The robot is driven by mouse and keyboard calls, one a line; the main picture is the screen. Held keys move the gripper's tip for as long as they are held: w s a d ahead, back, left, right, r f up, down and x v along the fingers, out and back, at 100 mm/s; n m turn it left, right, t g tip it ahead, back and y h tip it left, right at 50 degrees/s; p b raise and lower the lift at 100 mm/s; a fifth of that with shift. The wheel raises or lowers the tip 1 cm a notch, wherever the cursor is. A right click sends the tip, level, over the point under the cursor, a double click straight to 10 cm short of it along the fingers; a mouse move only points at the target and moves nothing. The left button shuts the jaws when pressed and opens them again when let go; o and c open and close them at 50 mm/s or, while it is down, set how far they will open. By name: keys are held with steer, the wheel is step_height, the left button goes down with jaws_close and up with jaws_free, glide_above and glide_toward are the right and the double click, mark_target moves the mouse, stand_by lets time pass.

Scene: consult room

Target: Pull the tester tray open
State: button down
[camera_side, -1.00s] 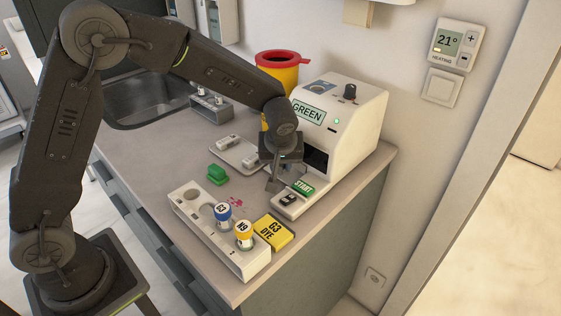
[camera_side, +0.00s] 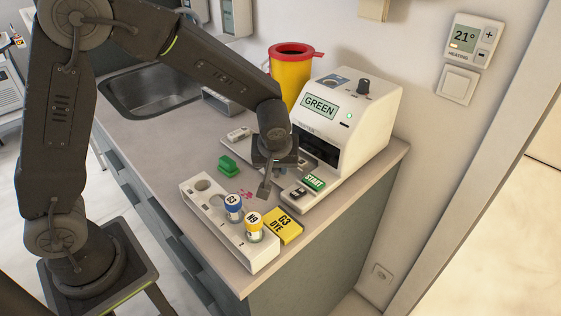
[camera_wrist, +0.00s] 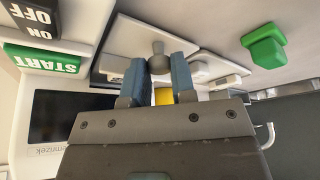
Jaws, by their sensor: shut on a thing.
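The white tester (camera_side: 352,105) stands at the back right of the counter, with a dark opening low in its front and a screen reading GREEN. My gripper (camera_side: 265,188) is in front of this opening, pointing down. In the wrist view my gripper (camera_wrist: 160,65) has its blue fingers on either side of a grey knob (camera_wrist: 157,47) on a pale plate, which I take to be the tester tray. The fingers are shut on the knob. In the side view the gripper hides the knob and most of the tray.
A green START button (camera_side: 314,182) and a switch (camera_side: 298,192) lie right of the gripper. A white rack (camera_side: 210,218) with capped vials and a yellow G3 DYE box (camera_side: 284,226) are in front. A green block (camera_side: 228,164) sits left. A yellow bin (camera_side: 291,80) stands behind.

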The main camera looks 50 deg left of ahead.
steer(key=c, duration=0.9)
jaws_free()
steer(key=shift+c, duration=0.2)
steer(key=shift+r, duration=0.15)
steer(key=v, duration=1.3)
steer(key=shift+r, duration=0.3)
steer(key=shift+s+d, duration=0.1)
steer(key=shift+c, duration=0.2)
